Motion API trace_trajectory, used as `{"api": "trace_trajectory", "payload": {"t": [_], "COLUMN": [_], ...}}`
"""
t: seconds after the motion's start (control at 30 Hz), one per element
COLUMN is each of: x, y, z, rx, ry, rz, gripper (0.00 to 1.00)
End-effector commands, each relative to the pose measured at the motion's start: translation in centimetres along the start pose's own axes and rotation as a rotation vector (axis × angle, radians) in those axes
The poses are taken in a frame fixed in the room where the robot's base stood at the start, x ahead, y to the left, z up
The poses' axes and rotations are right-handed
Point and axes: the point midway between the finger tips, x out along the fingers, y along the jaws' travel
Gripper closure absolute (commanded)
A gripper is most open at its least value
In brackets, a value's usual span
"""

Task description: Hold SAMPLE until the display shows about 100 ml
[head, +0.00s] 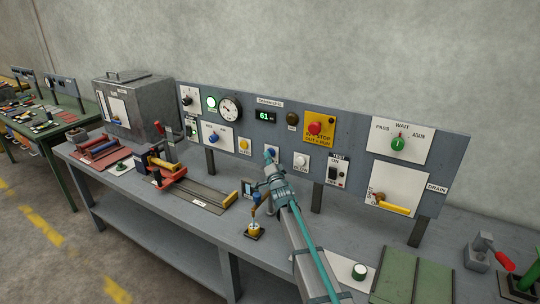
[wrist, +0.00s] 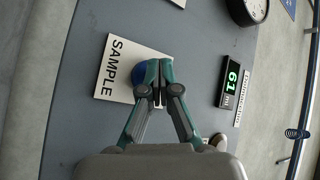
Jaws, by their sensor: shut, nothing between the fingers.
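The SAMPLE plate (wrist: 118,55) is white with black letters and carries a blue button (wrist: 139,88), partly covered by my fingertips in the wrist view. My gripper (wrist: 158,62) is shut and empty, its tips at the button and seemingly against it. I cannot tell how far the button is pushed in. In the head view my gripper (head: 269,155) reaches the panel's lower middle and hides most of the plate. The display (head: 265,115) shows green digits reading 61; in the wrist view the display (wrist: 232,83) reads 61 ml.
The grey panel (head: 350,130) also carries a red stop button (head: 315,128) on yellow, a yellow button (head: 244,145), a white button (head: 301,161), a green knob (head: 398,143) and a yellow drain lever (head: 395,208). A small brass-coloured fixture (head: 255,228) stands on the bench beside my arm.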

Motion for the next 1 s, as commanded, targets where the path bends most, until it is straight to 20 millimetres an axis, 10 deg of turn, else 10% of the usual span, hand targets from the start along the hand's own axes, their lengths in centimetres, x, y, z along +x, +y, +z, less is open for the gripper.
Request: {"api": "trace_trajectory", "payload": {"t": [1.0], "x": [-3.3], "y": [-2.0], "z": [2.4], "rx": [0.002], "ry": [0.0], "rz": [-0.001], "gripper": [1.0]}}
